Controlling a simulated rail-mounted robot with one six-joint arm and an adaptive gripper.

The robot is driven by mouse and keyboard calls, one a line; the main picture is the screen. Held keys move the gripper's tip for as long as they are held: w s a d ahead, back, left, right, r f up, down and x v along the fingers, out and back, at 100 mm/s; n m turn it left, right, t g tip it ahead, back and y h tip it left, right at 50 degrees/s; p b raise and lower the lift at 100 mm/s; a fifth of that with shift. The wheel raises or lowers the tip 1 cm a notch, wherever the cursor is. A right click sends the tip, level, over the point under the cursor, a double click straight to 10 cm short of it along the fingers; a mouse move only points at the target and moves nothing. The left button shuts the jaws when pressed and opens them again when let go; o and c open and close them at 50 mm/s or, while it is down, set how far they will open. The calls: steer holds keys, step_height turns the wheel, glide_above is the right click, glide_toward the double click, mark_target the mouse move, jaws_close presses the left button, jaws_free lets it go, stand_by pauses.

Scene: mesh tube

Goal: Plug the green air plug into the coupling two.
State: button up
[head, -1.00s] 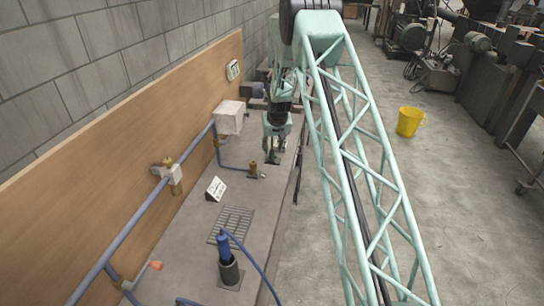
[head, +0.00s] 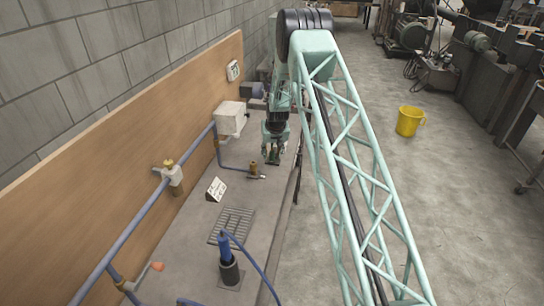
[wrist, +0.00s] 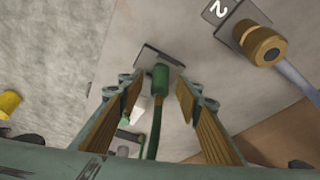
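My gripper (head: 275,155) hangs low over the far part of the bench in the head view. In the wrist view its two padded fingers (wrist: 159,90) stand apart. The green air plug (wrist: 161,77) lies between the fingertips, with a visible gap on each side. Its dark green hose (wrist: 153,135) runs back between the fingers. A dark plate (wrist: 158,55) shows just beyond the plug; I cannot tell whether they touch. A brass coupling (wrist: 262,44) beside a "2" label (wrist: 220,11) is up and right of the plug, apart from it.
A brass fitting (head: 254,168) stands on the bench left of my gripper. Nearer are a small sign (head: 216,189), a grate (head: 232,224) and a blue tool (head: 225,247) in a black holder. A wooden panel (head: 130,170) bounds the left. A yellow bucket (head: 409,121) stands on the floor.

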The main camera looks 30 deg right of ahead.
steer(key=shift+f, duration=0.1)
steer(key=shift+c, duration=0.3)
steer(key=c, duration=0.8)
